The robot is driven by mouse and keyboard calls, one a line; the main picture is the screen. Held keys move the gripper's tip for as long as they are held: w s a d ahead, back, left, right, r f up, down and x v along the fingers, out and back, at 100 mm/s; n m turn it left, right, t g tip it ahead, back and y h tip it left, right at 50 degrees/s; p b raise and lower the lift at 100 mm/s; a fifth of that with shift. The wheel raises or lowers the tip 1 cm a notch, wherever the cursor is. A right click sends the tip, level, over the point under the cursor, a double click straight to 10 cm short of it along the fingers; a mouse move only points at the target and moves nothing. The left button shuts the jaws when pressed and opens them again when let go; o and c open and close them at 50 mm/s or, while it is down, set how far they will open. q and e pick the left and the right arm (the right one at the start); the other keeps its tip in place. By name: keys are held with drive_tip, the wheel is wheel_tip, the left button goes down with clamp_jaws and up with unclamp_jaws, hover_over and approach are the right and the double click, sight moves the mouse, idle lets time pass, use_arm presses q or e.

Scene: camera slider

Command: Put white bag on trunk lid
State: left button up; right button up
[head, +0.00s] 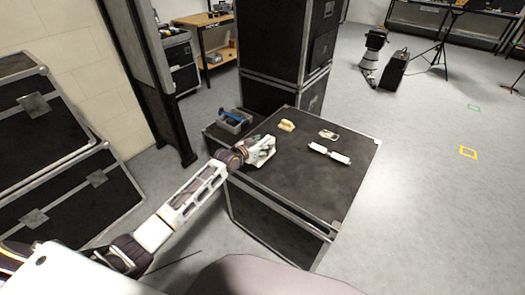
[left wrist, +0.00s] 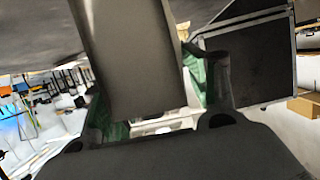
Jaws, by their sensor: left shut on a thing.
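The trunk lid (head: 300,185) is the dark top, with pale metal edges, of a low flight case in the middle of the head view. My left gripper (head: 264,149) is at the lid's left edge. It is shut on the white bag, a pale piece at the fingers in the head view (head: 261,156). In the left wrist view the bag (left wrist: 130,60) looks like a wide shaded grey slab between the green-padded fingers (left wrist: 160,110). I cannot tell whether the bag touches the lid. My right gripper is out of view.
On the lid are a yellowish block (head: 287,125), a small pale oval item (head: 329,134) and a white-and-black item (head: 330,153). A grey tray with a blue item (head: 235,120) sits behind the gripper. Tall stacked cases (head: 285,50) stand behind. The lid's front is clear.

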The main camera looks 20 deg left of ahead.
use_arm(q)
wheel_tip(320, 180, down, 2)
drive_tip(key=shift+f, duration=0.5)
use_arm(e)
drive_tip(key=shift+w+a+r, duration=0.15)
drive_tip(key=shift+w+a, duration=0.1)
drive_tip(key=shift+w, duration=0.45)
use_arm(q)
drive_tip(key=shift+f, duration=0.1)
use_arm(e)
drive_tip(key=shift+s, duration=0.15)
use_arm(q)
drive_tip(key=o, duration=1.3)
